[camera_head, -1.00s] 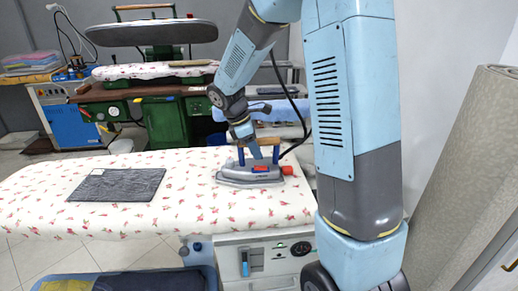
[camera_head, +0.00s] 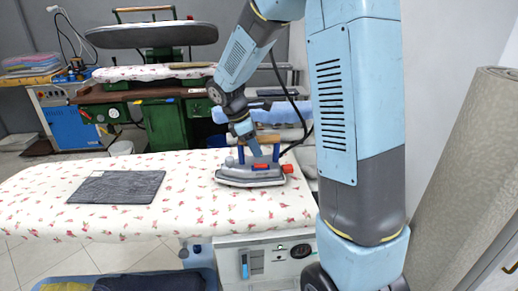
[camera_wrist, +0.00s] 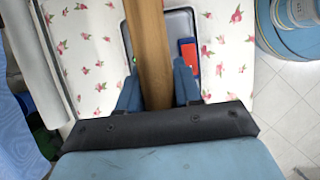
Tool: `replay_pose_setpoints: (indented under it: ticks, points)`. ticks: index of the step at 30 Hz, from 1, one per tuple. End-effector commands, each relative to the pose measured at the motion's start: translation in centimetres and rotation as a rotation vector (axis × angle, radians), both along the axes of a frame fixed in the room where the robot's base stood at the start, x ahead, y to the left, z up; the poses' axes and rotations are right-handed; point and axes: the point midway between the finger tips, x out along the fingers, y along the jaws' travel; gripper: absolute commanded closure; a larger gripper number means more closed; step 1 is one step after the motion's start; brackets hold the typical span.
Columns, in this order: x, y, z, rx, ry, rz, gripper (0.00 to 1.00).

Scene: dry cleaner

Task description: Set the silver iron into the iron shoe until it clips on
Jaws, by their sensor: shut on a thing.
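The silver iron (camera_head: 238,174) is at the right part of the flowered ironing board, with a wooden handle, blue posts and a red part at its right end. My gripper (camera_head: 256,150) is above it, shut on the wooden handle. In the wrist view the handle (camera_wrist: 150,45) runs between the two blue fingers of my gripper (camera_wrist: 158,90). A pale rim (camera_head: 250,184) shows under the iron's body and looks like the iron shoe. I cannot tell whether iron and shoe are clipped together.
A dark grey cloth (camera_head: 116,187) lies flat on the board (camera_head: 195,210), left of the iron, with bare cover between. A black cable (camera_head: 299,112) hangs behind the iron.

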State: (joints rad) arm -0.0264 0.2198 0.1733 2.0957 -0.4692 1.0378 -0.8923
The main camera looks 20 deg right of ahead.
Motion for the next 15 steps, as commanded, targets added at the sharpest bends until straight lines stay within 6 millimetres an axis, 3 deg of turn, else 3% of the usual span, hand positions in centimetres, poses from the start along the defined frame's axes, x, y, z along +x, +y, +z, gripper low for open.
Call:
replay_pose_setpoints:
  ticks: [15]
  points:
    - [0.1, 0.0, 1.8, 0.001, -0.007, 0.000, 1.00]
